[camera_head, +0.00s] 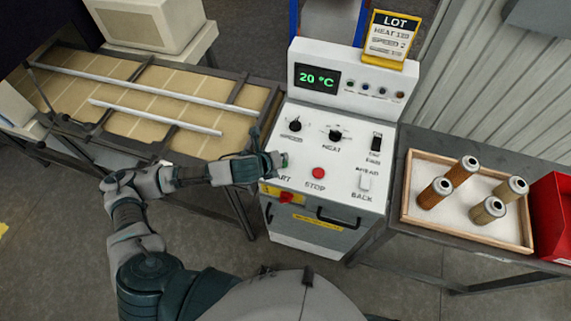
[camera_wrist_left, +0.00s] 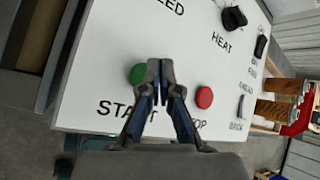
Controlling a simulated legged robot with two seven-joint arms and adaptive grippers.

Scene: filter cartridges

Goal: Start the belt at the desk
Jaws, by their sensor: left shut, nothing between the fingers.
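The control desk (camera_head: 330,150) stands in the middle of the head view, with a green START button (camera_wrist_left: 138,74) and a red STOP button (camera_head: 318,173). The STOP button also shows in the left wrist view (camera_wrist_left: 205,97). My left gripper (camera_head: 278,163) is shut and empty over the desk's lower left, by the START button. In the left wrist view its fingertips (camera_wrist_left: 160,75) overlap the green button's right edge; I cannot tell whether they touch it. The tan belt (camera_head: 150,100) lies left of the desk. My right gripper is out of view.
The desk has a speed knob (camera_head: 295,124), a heat knob (camera_head: 336,135), switches and a display (camera_head: 317,79) reading 20 °C. A lot card (camera_head: 391,38) stands on top. A wooden tray (camera_head: 412,202) with several filter cartridges and a red bin (camera_head: 552,210) are at right.

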